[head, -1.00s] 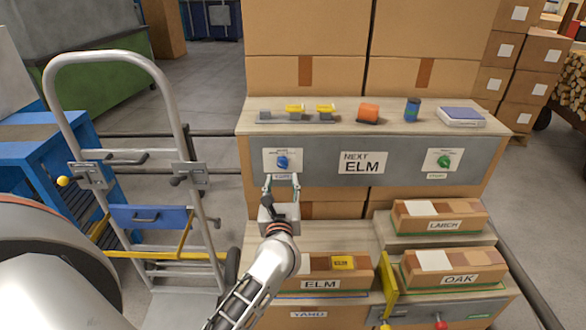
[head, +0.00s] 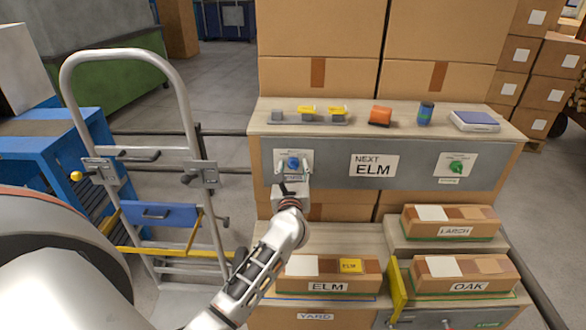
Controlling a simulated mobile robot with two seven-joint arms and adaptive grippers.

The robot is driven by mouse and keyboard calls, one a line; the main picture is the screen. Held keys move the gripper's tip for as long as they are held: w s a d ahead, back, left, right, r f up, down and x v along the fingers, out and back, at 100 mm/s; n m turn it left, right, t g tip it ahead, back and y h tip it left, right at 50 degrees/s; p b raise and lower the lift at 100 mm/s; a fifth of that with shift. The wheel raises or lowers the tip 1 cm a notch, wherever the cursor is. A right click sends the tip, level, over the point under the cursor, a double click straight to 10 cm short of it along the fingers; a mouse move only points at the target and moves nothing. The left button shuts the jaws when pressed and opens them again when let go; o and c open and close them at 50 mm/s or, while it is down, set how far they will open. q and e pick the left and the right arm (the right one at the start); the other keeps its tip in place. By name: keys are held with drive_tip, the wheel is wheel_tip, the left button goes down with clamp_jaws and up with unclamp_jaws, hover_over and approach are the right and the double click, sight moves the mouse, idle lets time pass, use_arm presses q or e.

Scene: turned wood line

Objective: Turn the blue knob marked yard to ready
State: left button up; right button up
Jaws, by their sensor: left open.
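The blue knob (head: 293,163) sits on a white plate at the left of the grey front panel (head: 335,184). Small print on the plate is too small to read, and part of the plate is hidden by my gripper. My left gripper (head: 293,168) is open, with its two fingers on either side of the knob; whether they touch it I cannot tell. A green knob (head: 456,168) sits on a similar plate at the right of the panel. My right gripper is not in view.
A "NEXT ELM" sign (head: 374,166) is between the knobs. Boxes marked ELM (head: 327,287), LARCH (head: 455,231) and OAK (head: 467,286) lie below. A hand truck (head: 187,110) stands at left.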

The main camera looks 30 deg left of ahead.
use_arm(q)
drive_tip(key=c, duration=1.1)
drive_tip(key=shift+r+m+p, duration=0.15)
drive_tip(key=shift+m+p, duration=0.35)
drive_tip(key=shift+p, duration=0.05)
drive_tip(key=shift+r+m+p, duration=0.1)
drive_tip(key=shift+m+p, duration=0.85)
drive_tip(key=shift+m, duration=0.25)
drive_tip(key=m+p, duration=0.3)
drive_tip(key=m, duration=0.1)
drive_tip(key=shift+p, duration=0.3)
drive_tip(key=shift+f+m+p, duration=0.25)
drive_tip(key=shift+m+p, duration=0.15)
drive_tip(key=shift+m, duration=0.3)
